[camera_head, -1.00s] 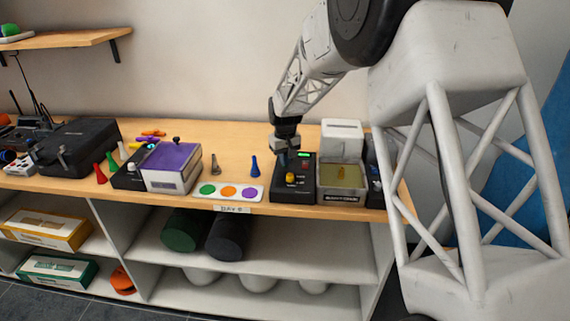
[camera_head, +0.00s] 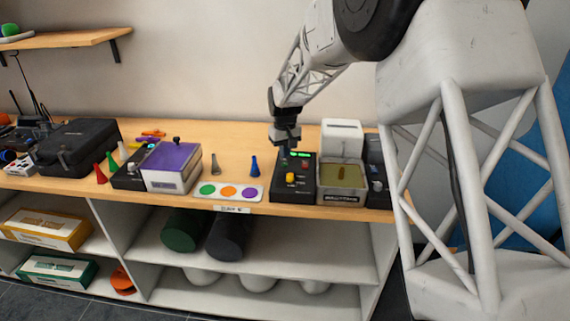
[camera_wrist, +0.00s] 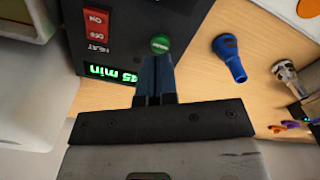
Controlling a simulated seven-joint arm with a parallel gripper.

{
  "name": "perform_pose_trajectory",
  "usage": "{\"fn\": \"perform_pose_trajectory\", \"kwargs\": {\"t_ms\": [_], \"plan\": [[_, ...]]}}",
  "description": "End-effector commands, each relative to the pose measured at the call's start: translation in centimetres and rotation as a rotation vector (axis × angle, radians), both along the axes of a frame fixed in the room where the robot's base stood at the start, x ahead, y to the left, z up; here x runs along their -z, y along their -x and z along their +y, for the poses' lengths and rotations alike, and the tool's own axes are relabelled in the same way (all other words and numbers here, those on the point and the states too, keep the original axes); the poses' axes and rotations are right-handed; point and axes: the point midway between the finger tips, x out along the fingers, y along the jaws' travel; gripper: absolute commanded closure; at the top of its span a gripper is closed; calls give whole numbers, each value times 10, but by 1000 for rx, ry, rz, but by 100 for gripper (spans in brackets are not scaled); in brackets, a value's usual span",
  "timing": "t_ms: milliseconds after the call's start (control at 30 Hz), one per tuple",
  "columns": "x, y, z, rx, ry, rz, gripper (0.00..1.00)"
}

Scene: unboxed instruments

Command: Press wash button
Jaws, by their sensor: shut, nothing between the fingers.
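The black control box (camera_head: 279,191) stands on the bench. It carries a lit green display (camera_head: 299,154) and a yellow knob (camera_head: 291,178). In the wrist view a round green button (camera_wrist: 160,44), a red HEAT switch (camera_wrist: 95,25) and the green "45 min" display (camera_wrist: 111,74) show on its face. I cannot read a wash label. My gripper (camera_wrist: 156,62) is shut and empty, with its fingertips beside the green button in the picture; contact cannot be told. In the head view my gripper (camera_head: 284,145) is at the box's back left.
A tank (camera_head: 341,196) with yellowish contents stands right of the box. A blue flask-shaped piece (camera_head: 255,166) and a card with coloured dots (camera_head: 228,192) are left of it. A purple-topped box (camera_head: 172,166) stands further left.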

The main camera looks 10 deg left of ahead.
Motion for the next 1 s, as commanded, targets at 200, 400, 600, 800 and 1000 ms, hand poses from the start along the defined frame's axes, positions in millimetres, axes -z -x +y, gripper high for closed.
{"fn": "perform_pose_trajectory", "kwargs": {"t_ms": [200,400,600,800,1000], "plan": [[-10,0,0,0,0,-1,100],[-18,0,0,0,-1,-2,100],[-27,0,0,0,0,-1,100],[-34,0,0,0,0,-1,100],[-38,0,0,0,0,-1,100]]}}
